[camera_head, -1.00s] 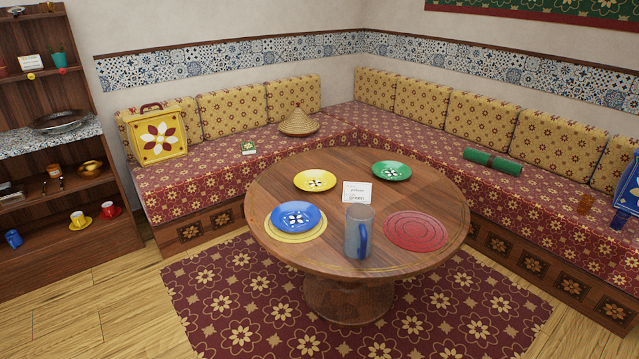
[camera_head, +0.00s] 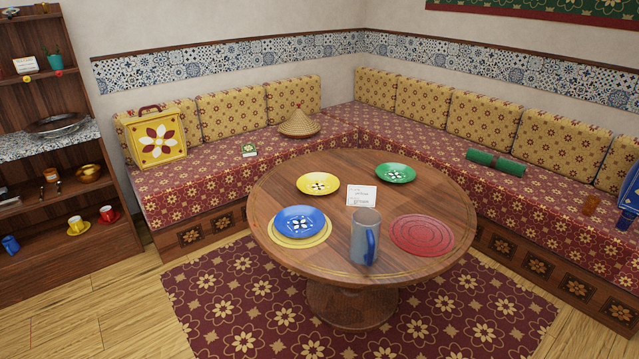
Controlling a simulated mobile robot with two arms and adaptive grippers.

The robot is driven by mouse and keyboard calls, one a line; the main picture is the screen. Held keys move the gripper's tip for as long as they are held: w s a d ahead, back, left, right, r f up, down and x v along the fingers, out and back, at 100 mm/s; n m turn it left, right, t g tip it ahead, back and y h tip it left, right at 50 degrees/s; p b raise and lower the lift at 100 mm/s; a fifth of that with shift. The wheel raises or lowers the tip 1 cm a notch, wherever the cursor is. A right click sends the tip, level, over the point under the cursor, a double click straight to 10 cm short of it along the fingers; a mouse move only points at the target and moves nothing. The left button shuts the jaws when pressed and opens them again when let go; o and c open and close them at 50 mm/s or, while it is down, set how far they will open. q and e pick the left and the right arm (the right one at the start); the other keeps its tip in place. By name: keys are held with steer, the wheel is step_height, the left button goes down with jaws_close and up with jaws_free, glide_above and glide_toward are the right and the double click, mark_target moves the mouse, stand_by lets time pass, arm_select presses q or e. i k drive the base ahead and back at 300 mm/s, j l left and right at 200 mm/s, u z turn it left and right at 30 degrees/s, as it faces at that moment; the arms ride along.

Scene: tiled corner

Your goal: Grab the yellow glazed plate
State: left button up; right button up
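The yellow glazed plate (camera_head: 318,184) has a dark and white flower motif at its centre. It lies flat on the round wooden table (camera_head: 290,168), toward the back left of the top. Nothing covers it. A blue plate (camera_head: 300,222) on a yellow round mat (camera_head: 277,238) lies in front of it, and a green plate (camera_head: 396,174) lies to its right. A small white card (camera_head: 361,195) stands to its right. Neither of my grippers is in view.
A grey mug with a blue handle (camera_head: 365,236) and an empty red mat (camera_head: 422,235) are at the table's front right. Cushioned benches (camera_head: 210,181) line both walls behind the table. A shelf unit (camera_head: 105,145) stands at the left. Patterned rug (camera_head: 220,300) and open wooden floor lie in front.

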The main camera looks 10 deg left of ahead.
mark_target(316, 184)
steer(key=i+j+z, duration=0.1)
steer(key=j, duration=0.25)
steer(key=i+j, duration=0.25)
steer(key=i+j+z, duration=0.15)
steer(key=j, duration=0.3)
steer(key=i+j+z, duration=0.1)
steer(key=j, duration=0.25)
steer(key=i+j, duration=0.25)
steer(key=j, duration=0.15)
steer(key=i+j+z, duration=0.15)
steer(key=j, duration=0.25)
steer(key=i+j+z, duration=0.1)
steer(key=j, duration=0.3)
